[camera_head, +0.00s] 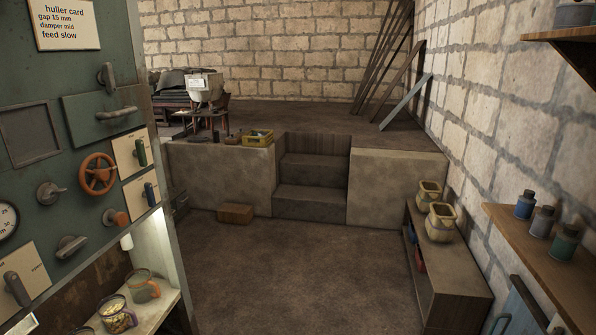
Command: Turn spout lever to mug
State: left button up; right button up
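A green machine panel (75,135) fills the left side of the view. It carries several levers and knobs, and I cannot tell which is the spout lever. A pale, lit spout-like piece (126,242) hangs over a shelf. Neither of my grippers is in view.
Glass containers (117,315) stand beside the mug. The floor (290,265) ahead is clear up to the steps (311,200). A low cabinet (455,280) stands at right.

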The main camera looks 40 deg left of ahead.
aim_at(148, 194)
jog(key=u, duration=0.15)
jog(key=i, duration=1.8)
jog(key=u, duration=0.85)
jog(key=i, duration=1.05)
jog(key=u, duration=1.6)
jog(key=i, duration=0.95)
jog(key=u, duration=0.65)
